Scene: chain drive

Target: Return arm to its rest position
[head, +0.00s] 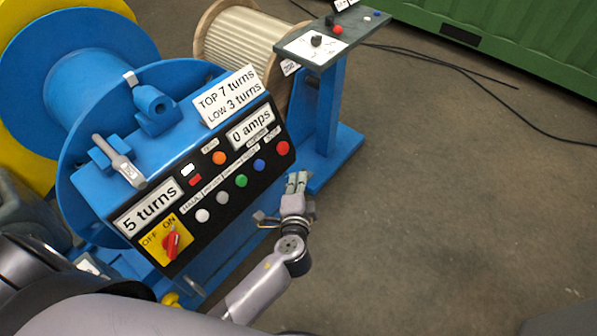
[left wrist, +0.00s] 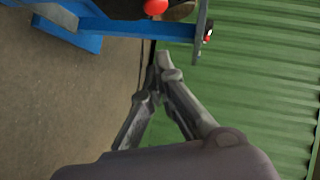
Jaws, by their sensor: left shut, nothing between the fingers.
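My left gripper (head: 297,180) is in front of the lower right corner of the blue machine's control panel (head: 210,185) in the head view. It points up and away, shut, with nothing held. In the left wrist view its fingertips (left wrist: 162,70) come together against the green container wall (left wrist: 255,100) behind. I cannot tell from the head view whether the fingers touch the panel. My left arm (head: 262,288) reaches in from the bottom left. My right gripper is not in view.
The panel has several coloured buttons and a red OFF/ON switch (head: 171,243); signs read "5 turns" and "0 amps". A blue stand (head: 325,110) with a control box (head: 330,42) stands behind. A rope drum (head: 240,48) is at the back. Grey floor (head: 450,200) at the right is clear, apart from black cables (head: 480,75).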

